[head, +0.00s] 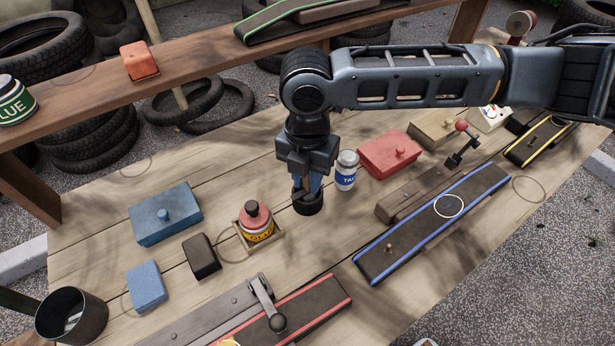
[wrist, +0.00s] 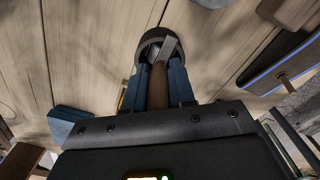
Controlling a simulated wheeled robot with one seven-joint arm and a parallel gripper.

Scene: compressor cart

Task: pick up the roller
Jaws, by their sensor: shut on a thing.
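The roller shows in the wrist view as a dark wheel (wrist: 150,44) with a metal fork and a brown handle (wrist: 158,88). In the head view its black wheel (head: 308,204) shows under my gripper (head: 307,184). My gripper is shut on the handle, with a blue finger on each side in the wrist view (wrist: 162,84). The roller hangs wheel-down over the wooden table (head: 330,262). I cannot tell whether the wheel touches the boards. My fingers hide part of the handle.
A white talc bottle (head: 346,170) stands close right of the roller. A red-capped glue pot (head: 256,222) in a wooden holder is to the left. A red box (head: 389,152) and a blue-edged belt (head: 395,255) lie to the right. The boards just in front are clear.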

